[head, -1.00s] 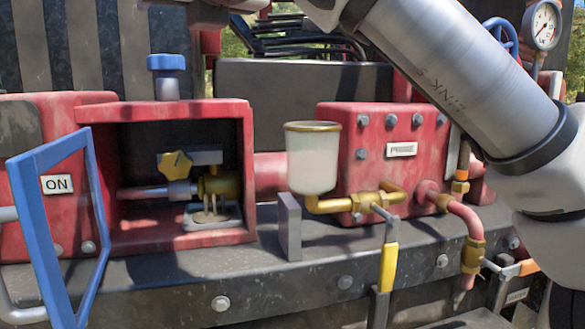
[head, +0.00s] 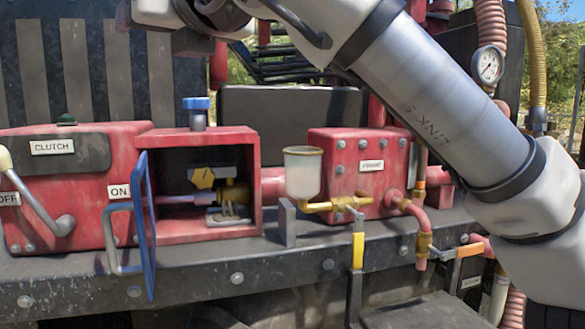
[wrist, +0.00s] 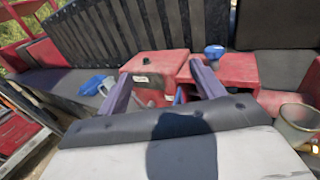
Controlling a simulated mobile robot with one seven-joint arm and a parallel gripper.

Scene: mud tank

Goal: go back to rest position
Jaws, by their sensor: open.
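My gripper (wrist: 163,85) shows in the wrist view with its two purple-grey fingers spread apart and nothing between them. In the head view my arm runs from the lower right to the top left, and the fingertips are not in view there. Beyond the fingers in the wrist view are the red boxes and a blue knob (wrist: 214,52). In the head view the blue knob (head: 197,112) tops the open red box (head: 208,232).
The blue-framed door (head: 147,225) stands open. A clutch lever (head: 40,205) is at the left. A white cup (head: 302,175), a red prime box (head: 345,190), a yellow-handled valve (head: 358,249) and a gauge (head: 488,66) are to the right.

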